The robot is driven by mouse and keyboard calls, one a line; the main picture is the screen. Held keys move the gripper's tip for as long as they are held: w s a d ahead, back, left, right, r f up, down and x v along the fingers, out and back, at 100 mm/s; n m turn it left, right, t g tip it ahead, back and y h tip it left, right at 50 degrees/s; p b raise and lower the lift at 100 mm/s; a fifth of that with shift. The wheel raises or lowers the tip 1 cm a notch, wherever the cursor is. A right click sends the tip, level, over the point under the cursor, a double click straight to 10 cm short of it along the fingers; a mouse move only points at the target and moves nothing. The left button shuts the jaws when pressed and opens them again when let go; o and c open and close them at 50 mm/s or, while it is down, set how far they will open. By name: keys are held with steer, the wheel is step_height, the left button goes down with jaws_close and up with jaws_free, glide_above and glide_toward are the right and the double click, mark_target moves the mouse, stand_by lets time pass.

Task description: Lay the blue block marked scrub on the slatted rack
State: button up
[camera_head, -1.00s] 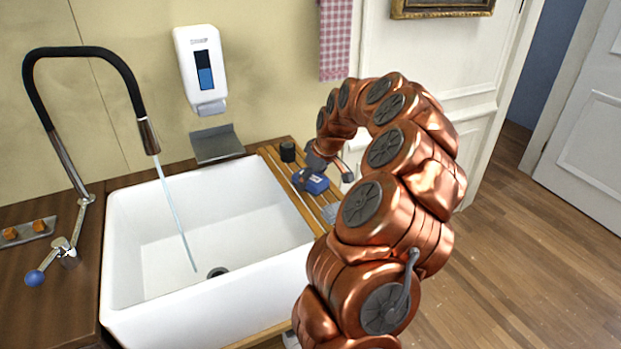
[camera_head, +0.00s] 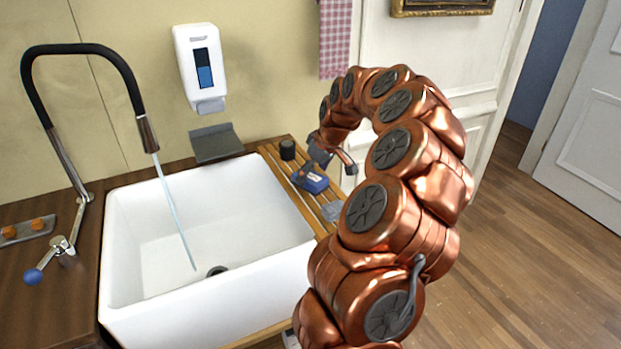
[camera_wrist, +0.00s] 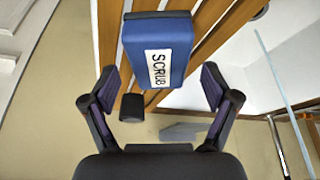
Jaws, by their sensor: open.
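The blue block (camera_head: 311,182) lies on the slatted wooden rack (camera_head: 299,198) to the right of the sink. In the wrist view the block (camera_wrist: 158,50) shows its white SCRUB label and a darker layer along one edge, with the wooden slats of the rack (camera_wrist: 208,22) beneath and beside it. My gripper (camera_head: 334,160) is just above the block in the head view. In the wrist view my gripper (camera_wrist: 162,82) is open, its fingers spread wider than the block, with nothing between them. The block appears clear of both fingers.
A small black cylinder (camera_head: 287,149) stands at the rack's far end, and a grey piece (camera_head: 331,211) lies nearer. The white sink (camera_head: 150,210) with running water is left of the rack. A soap dispenser (camera_head: 200,68) hangs above a grey wall shelf (camera_head: 216,143).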

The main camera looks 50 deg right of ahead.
steer(key=b+v, duration=0.1)
steer(key=v, duration=0.8)
steer(key=shift+s+r+b, duration=0.15)
steer(key=shift+r+b, duration=0.2)
steer(key=s+a+n+g+y, duration=0.1)
steer(key=s+a+n+g, duration=0.1)
steer(key=a, duration=2.3)
steer(key=s+a+f+m+g, duration=0.1)
steer(key=s+a+f, duration=0.2)
steer(key=s, duration=0.5)
steer(key=s+a+f+g, duration=0.1)
steer(key=s+a+f, duration=0.3)
steer(key=s, duration=0.3)
steer(key=s+a+f+m+g+h, duration=0.1)
steer(key=s+a+f+g, duration=0.1)
steer(key=s+a, duration=0.3)
steer(key=s+f, duration=0.1)
steer(key=s, duration=0.2)
steer(key=shift+s+a+f+m, duration=0.15)
steer(key=shift+s+a+m, duration=0.15)
steer(key=shift+s, duration=0.05)
steer(key=shift+r+p, duration=0.35)
